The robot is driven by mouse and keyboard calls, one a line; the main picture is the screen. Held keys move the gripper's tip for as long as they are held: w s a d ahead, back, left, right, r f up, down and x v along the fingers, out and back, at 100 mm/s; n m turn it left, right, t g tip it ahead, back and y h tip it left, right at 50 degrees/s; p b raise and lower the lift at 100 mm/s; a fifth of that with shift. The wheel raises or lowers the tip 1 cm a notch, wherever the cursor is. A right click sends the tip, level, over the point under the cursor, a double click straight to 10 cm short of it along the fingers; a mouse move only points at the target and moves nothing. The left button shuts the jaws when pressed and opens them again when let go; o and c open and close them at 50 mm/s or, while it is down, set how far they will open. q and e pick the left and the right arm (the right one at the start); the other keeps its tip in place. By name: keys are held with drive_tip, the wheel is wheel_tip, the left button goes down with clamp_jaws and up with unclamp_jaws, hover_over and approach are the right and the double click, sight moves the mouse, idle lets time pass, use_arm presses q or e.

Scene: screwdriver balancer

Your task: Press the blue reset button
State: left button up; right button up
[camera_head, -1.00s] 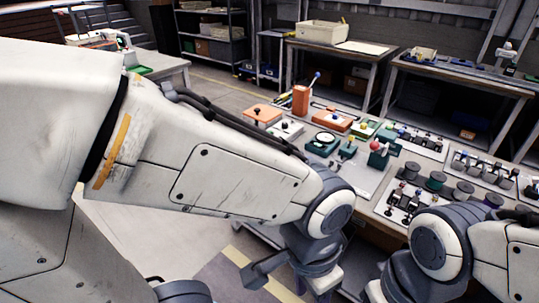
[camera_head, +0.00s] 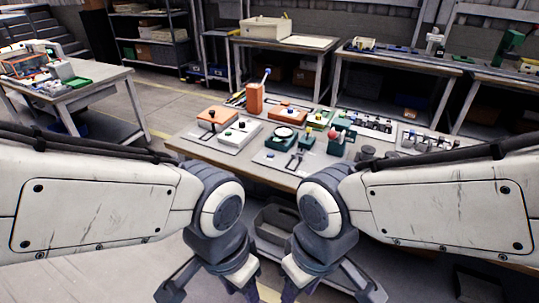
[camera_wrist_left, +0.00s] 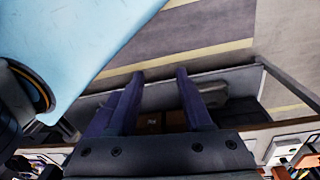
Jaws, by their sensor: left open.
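I cannot pick out a blue reset button for certain in either view. Small devices stand on the workbench (camera_head: 188,143) in the head view, among them a white box (camera_head: 240,131) with small buttons and a tall orange box (camera_head: 255,98) with a blue-tipped lever. My left gripper (camera_head: 246,288) hangs low in front of the bench. In the left wrist view its two dark fingers (camera_wrist_left: 160,82) are apart with nothing between them. My right gripper (camera_head: 292,286) hangs beside it, its fingertips largely cut off by the picture's lower edge.
An orange box with a black knob (camera_head: 213,118), a round dial on a green base (camera_head: 284,135) and a red knob on a green box (camera_head: 335,142) share the bench. A side table (camera_head: 100,91) stands at left. Open floor (camera_head: 115,235) lies at lower left.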

use_arm(q)
clamp_jaws()
idle(1.9)
